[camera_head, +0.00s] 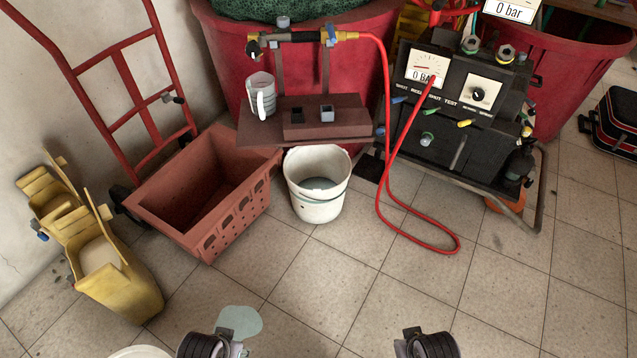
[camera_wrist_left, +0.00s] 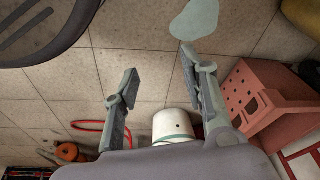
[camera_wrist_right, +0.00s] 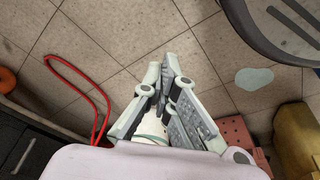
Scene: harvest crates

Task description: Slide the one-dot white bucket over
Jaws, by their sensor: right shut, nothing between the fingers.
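A white bucket (camera_head: 318,208) with a thin handle stands upright on the tiled floor, right of the terracotta crate and in front of a low brown shelf. My right gripper (camera_wrist_right: 163,68) is shut and empty. Both are well short of the bucket, at the bottom of the head view.
The terracotta crate (camera_head: 225,229) stands left of the bucket, on a red hand truck (camera_head: 128,85). A red hose (camera_head: 420,232) loops over the floor on the right, from a black gauge unit (camera_head: 430,150). A pale patch (camera_head: 243,320) lies on the floor. The front floor is mostly clear.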

